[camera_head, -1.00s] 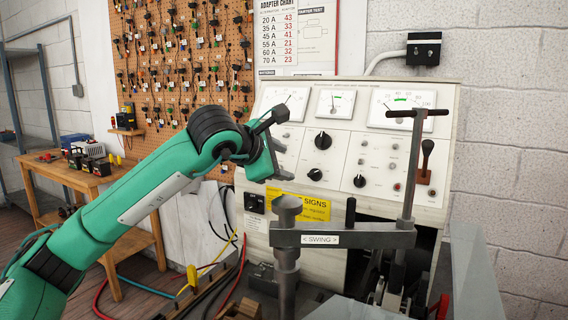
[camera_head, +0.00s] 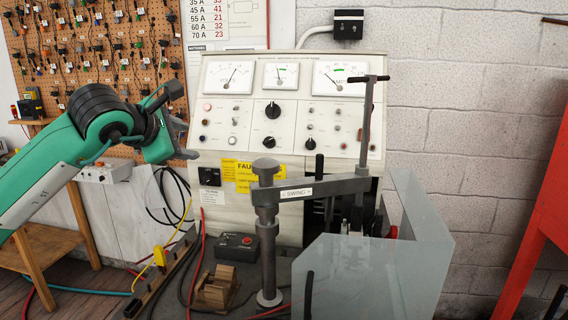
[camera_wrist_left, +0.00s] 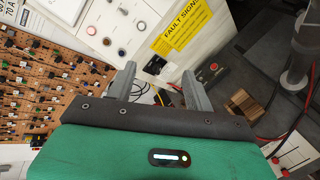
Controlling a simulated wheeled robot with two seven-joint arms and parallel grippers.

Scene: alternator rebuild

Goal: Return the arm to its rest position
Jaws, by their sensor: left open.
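My left gripper (camera_head: 179,121) is at the end of a green arm that comes in from the left in the head view. It is open and empty, in front of the left side of the test bench panel (camera_head: 232,131). In the left wrist view its two grey fingers (camera_wrist_left: 160,88) stand apart with nothing between them. The floor cables and the yellow fault signs label (camera_wrist_left: 182,27) show beyond them. My right gripper is not in any view.
A grey swing arm (camera_head: 310,189) on a post stands before the bench. A clear shield (camera_head: 400,265) is to its right. A red frame (camera_head: 540,215) stands far right. A wooden block (camera_head: 216,287) and cables lie below. A pegboard (camera_head: 75,45) hangs behind.

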